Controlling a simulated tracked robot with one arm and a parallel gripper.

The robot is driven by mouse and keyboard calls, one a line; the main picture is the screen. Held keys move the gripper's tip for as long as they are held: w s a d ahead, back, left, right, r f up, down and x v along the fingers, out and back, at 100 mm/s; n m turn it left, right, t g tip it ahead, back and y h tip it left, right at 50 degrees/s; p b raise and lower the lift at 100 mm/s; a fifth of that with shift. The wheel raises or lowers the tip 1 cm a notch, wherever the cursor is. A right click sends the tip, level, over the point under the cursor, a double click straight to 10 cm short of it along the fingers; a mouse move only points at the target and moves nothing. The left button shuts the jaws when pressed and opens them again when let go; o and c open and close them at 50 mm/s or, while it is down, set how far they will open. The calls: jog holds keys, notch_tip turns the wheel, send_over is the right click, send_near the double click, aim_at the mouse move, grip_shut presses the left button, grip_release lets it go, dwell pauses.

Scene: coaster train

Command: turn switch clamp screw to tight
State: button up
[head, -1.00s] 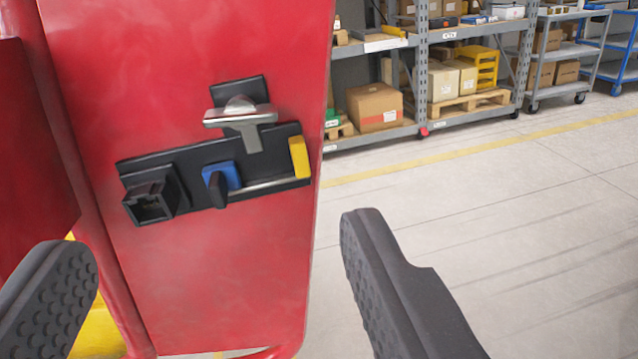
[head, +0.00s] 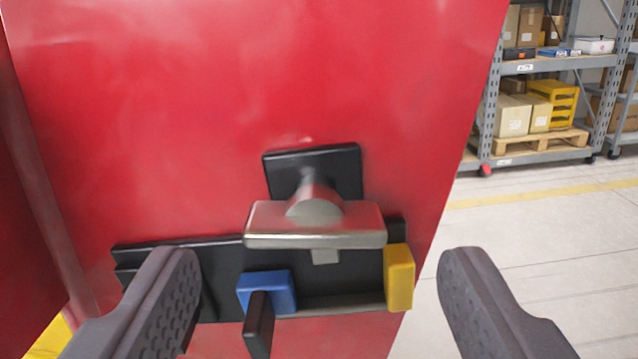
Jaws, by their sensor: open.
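The clamp screw looks to be the silvery metal T-shaped bar (head: 315,226) on a round stem. It stands out from a black square plate (head: 335,172) on the red panel (head: 230,90). The bar lies nearly level across the picture. Below it is a black rail (head: 340,280) with a blue block (head: 266,291), a dark lever (head: 259,325) and a yellow block (head: 399,278). My gripper (head: 320,275) is open and empty. Its fingers are left and right of the bar, lower in the picture and apart from it. The left finger hides part of the rail.
Shelves with boxes and a yellow crate (head: 555,100) stand far back at the right. The pale floor (head: 560,235) at the right is clear. A yellow part (head: 45,335) shows at the lower left edge.

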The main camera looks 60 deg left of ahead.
aim_at(315, 214)
jog(key=shift+x, duration=1.1)
jog(key=c, duration=1)
